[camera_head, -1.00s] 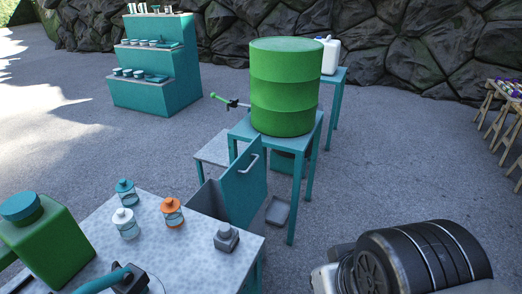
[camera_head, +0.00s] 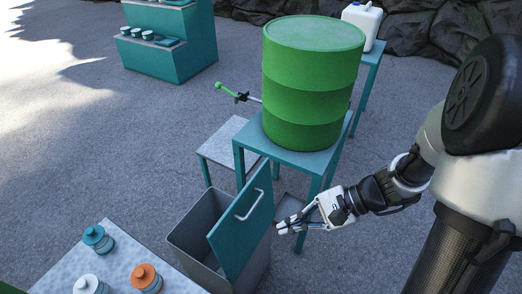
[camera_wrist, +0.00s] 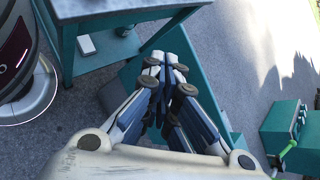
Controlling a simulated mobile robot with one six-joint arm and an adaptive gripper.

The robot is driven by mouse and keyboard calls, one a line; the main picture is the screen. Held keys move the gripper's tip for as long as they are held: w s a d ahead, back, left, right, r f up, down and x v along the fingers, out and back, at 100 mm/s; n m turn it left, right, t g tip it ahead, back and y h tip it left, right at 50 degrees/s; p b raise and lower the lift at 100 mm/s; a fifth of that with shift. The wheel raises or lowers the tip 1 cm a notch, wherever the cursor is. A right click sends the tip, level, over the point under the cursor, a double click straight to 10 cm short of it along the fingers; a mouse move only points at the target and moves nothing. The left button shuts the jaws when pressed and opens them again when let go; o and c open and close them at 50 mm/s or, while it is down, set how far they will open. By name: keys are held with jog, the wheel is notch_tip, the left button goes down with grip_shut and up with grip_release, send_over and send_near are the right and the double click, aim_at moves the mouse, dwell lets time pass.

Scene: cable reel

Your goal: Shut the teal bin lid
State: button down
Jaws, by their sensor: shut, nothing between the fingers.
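The teal bin lid (camera_head: 241,232) stands up, slightly tilted, along the right side of the open grey bin (camera_head: 187,245). A pale bar handle (camera_head: 248,205) is on its visible face. My gripper (camera_head: 282,226) is shut and empty, just right of the lid in the head view, with its fingers pointing toward it. I cannot tell whether the fingertips touch it. In the wrist view the closed fingers (camera_wrist: 165,72) lie in front of a teal panel (camera_wrist: 205,85), which seems to be the lid; the fingers hide part of it.
The green drum (camera_head: 312,85) stands on a teal table (camera_head: 248,158) behind the bin. A green-handled tap (camera_head: 228,91) sticks out left of the drum. A worktable with jars (camera_head: 145,277) is at the front left. Open pavement lies left of the bin.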

jog(key=w+d+f+m+t+y+p, duration=0.1)
jog(key=w+d+f+m+t+p, duration=0.1)
jog(key=w+d+f+m+t, duration=0.25)
jog(key=w+d+f+m+t+p, duration=0.1)
jog(key=d+f+m+t+p, duration=0.15)
jog(key=f+m, duration=0.45)
jog(key=r+b+x, duration=0.2)
jog(key=b+x, duration=0.1)
jog(key=x, duration=1.1)
jog(key=shift+w+a+t, duration=0.25)
jog(key=shift+a+t, duration=0.05)
jog(key=shift+a, duration=0.1)
jog(key=shift+r+m, duration=0.1)
jog(key=shift+m, duration=0.15)
